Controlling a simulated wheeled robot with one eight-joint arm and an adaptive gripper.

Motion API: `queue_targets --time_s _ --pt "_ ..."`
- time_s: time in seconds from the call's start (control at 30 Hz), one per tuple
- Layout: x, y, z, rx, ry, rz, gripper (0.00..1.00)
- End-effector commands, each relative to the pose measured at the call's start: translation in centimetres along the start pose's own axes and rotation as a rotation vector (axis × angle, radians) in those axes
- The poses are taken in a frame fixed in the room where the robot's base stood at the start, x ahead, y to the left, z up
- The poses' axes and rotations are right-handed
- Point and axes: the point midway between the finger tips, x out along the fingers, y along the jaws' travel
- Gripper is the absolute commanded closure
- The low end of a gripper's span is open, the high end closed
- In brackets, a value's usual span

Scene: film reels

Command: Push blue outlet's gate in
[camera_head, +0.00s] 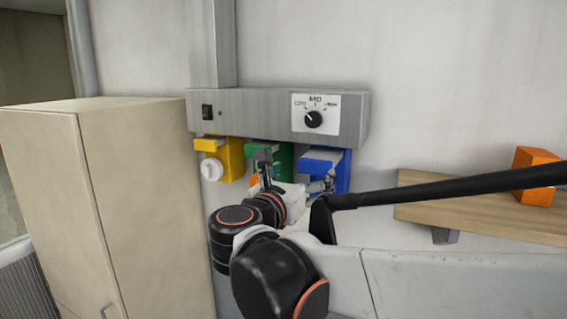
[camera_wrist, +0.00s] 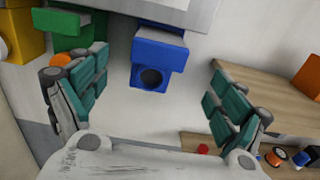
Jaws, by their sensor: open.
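The blue outlet (camera_head: 342,168) hangs under the grey wall unit, at the right of three coloured outlets. Its gate (camera_head: 318,163) is a blue slab jutting forward near the top. In the wrist view the blue outlet (camera_wrist: 150,78) is central, with a dark round opening, and its gate (camera_wrist: 158,52) sticks out above that opening. My gripper (camera_head: 296,176) is open and empty in front of the green and blue outlets. In the wrist view its teal-padded fingers (camera_wrist: 158,72) stand wide apart, one on each side of the blue outlet. No contact is visible.
The green outlet (camera_head: 284,157) and yellow outlet (camera_head: 235,160) are to the left. The grey unit (camera_head: 255,108) above carries a dial (camera_head: 314,119). A wooden shelf (camera_head: 470,213) with an orange box (camera_head: 537,178) is right. A tall cabinet (camera_head: 110,200) is left.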

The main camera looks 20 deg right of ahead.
Motion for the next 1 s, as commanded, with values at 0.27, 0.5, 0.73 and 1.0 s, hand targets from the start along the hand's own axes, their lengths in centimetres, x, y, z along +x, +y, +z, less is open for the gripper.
queue_targets --time_s 0.27,0.5,0.73,1.0 --pt "5.5 -0.1 0.1 0.001 0.001 -0.004 0.1" --pt "8.4 0.0 0.1 0.001 0.001 -0.002 0.1" --pt "9.1 0.0 0.0 0.002 0.001 0.0 0.1" --pt "9.0 0.0 0.0 0.002 0.001 0.0 0.3"
